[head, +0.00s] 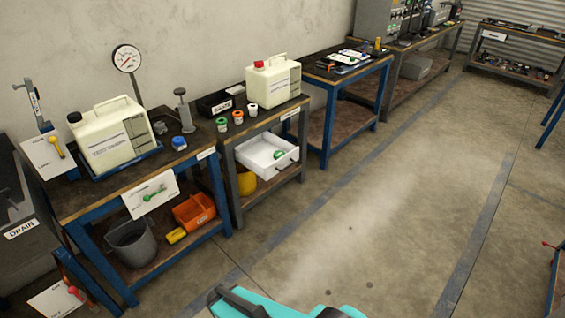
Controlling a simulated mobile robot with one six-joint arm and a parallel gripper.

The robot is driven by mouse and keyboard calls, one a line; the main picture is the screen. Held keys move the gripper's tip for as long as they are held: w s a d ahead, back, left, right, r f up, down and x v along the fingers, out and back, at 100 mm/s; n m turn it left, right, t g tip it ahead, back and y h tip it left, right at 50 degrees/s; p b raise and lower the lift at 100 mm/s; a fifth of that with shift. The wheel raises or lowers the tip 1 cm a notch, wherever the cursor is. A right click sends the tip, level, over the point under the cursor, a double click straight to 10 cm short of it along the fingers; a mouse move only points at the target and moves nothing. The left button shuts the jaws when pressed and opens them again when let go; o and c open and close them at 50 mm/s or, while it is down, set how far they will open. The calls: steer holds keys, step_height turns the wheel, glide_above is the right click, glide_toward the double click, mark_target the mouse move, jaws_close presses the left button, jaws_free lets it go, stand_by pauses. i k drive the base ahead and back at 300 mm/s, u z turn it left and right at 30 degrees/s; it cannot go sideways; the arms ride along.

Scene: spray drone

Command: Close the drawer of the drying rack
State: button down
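A white drawer (254,167) is pulled out from under the top of a grey-framed bench (304,146) in the middle of the head view. It sticks out toward the aisle, with a dark handle (286,162) on its front. A green and white item (278,154) lies inside it. No separate drying rack can be told apart from this bench. My gripper is not in view; only turquoise and dark parts of my own body show at the bottom edge.
A blue bench (203,157) on the left holds a large canister (108,137). A yellow container (246,182) and a lower shelf are below the drawer. Another blue bench (327,120) stands to the right. The concrete floor (390,200) in front is clear.

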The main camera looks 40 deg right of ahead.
mark_target(257, 154)
steer(key=z, duration=0.25)
steer(key=i, duration=0.95)
steer(key=u, duration=0.35)
